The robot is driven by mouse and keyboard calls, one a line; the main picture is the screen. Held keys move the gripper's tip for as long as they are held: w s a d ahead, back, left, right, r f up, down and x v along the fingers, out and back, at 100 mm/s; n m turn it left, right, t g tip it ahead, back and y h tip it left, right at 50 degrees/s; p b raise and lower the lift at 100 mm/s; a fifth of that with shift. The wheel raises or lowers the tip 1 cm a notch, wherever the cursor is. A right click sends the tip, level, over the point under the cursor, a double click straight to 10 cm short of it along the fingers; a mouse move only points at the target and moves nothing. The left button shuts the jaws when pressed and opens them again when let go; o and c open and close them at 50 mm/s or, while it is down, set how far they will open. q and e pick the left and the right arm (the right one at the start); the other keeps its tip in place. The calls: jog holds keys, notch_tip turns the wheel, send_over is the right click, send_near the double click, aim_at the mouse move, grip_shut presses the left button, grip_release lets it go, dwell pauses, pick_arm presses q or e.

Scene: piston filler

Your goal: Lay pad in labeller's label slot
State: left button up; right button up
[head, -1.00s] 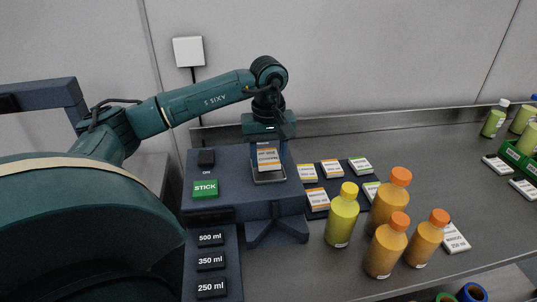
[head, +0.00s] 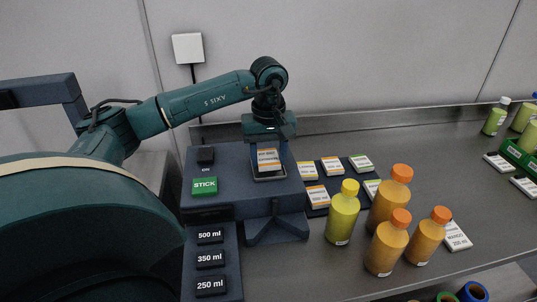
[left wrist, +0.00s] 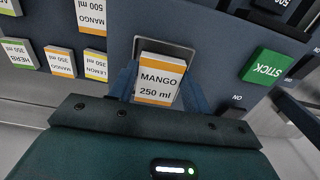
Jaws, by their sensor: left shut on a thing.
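The pad (head: 268,158), a white card with orange bands, reads MANGO 250 ml in the left wrist view (left wrist: 160,80). My left gripper (head: 268,148) is shut on it, with a finger on either side in the left wrist view (left wrist: 158,90). The pad is at the label slot (head: 270,177) of the labeller (head: 230,203), inside the slot's outline as seen from the wrist. I cannot tell whether it rests on the slot floor or hangs just above it. My right gripper is out of view.
A green STICK button (head: 204,185) and a dark ON switch (head: 205,155) are left of the slot. Several pads lie on a dark tray (head: 340,178) to the right. Orange bottles (head: 388,245) and a yellow-green bottle (head: 342,215) stand in front of it.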

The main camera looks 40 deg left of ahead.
pick_arm(q)
jog(key=shift+f, duration=0.2)
jog(key=shift+f+b, duration=0.15)
jog(key=shift+b, duration=0.15)
dwell(0.4)
jog(key=o, duration=1.4)
jog(key=shift+o, duration=0.2)
